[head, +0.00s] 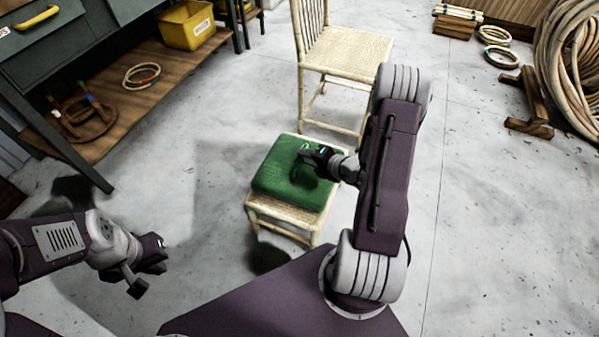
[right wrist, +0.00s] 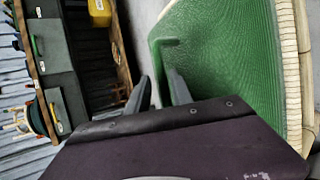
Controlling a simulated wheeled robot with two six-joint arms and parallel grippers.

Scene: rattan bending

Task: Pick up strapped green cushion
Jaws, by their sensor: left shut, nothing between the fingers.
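The green cushion (head: 282,183) lies on a low woven stool (head: 262,209). A raised green strap shows on its top. My right gripper (head: 303,156) is over the cushion's upper right part in the head view. In the right wrist view the cushion (right wrist: 225,60) fills the upper right. My left gripper (head: 152,270) is shut and empty, low over the floor at the left, well apart from the cushion.
A woven chair (head: 345,52) stands just behind the stool. A workbench with a lower shelf (head: 125,105) and a yellow bin (head: 187,25) is at the left. Coiled rattan (head: 570,55) and a wooden stand (head: 530,103) are at the right. The floor between is clear.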

